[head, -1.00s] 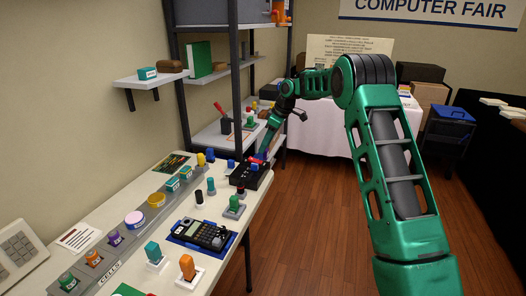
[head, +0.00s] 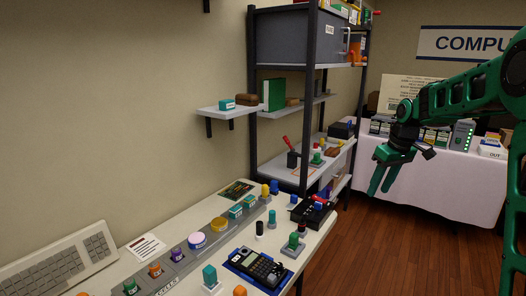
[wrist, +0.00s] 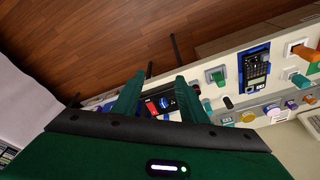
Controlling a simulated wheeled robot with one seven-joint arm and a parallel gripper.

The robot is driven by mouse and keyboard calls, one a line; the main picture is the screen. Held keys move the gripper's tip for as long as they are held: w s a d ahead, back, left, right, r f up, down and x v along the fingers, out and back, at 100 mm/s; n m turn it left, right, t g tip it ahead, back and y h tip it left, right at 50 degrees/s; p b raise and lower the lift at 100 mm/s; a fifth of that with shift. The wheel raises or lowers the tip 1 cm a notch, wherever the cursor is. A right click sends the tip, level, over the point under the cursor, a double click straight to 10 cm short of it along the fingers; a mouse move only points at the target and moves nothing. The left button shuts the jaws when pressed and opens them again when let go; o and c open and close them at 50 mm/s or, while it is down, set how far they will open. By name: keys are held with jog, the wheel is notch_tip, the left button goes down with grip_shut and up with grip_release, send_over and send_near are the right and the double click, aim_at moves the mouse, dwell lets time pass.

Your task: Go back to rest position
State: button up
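My gripper (head: 382,181) hangs in the air at the right of the head view, to the right of the table and in front of the white-clothed table. Its two green fingers are apart, with nothing between them. In the wrist view the gripper (wrist: 155,92) also shows its fingers spread. The black box with red and blue parts (wrist: 160,103) shows beyond and between them, on the table and not touched. The same black box (head: 318,216) sits at the table's far right end in the head view.
The white table (head: 205,212) holds a handheld on a blue mat (head: 256,268), several coloured pegs and a grey strip of cells. A keyboard (head: 60,265) lies at left. A metal shelf (head: 310,90) stands behind. The wooden floor (head: 400,250) is clear at right.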

jog(key=s+d+r+m+g+h, duration=0.1)
jog(key=s+d+m, duration=0.15)
jog(key=s, duration=0.95)
jog(key=s+d+m, duration=0.2)
jog(key=s+m, duration=0.2)
jog(key=s, duration=0.8)
jog(key=s+f+m, duration=0.2)
jog(key=s, duration=0.7)
jog(key=s+a+f+m+g, duration=0.1)
jog(key=s+f+m, duration=0.1)
jog(key=s, duration=0.8)
jog(key=shift+a+f, duration=0.15)
jog(key=shift+f, duration=0.3)
jog(key=shift+w+f, duration=0.25)
jog(key=shift+w, duration=0.35)
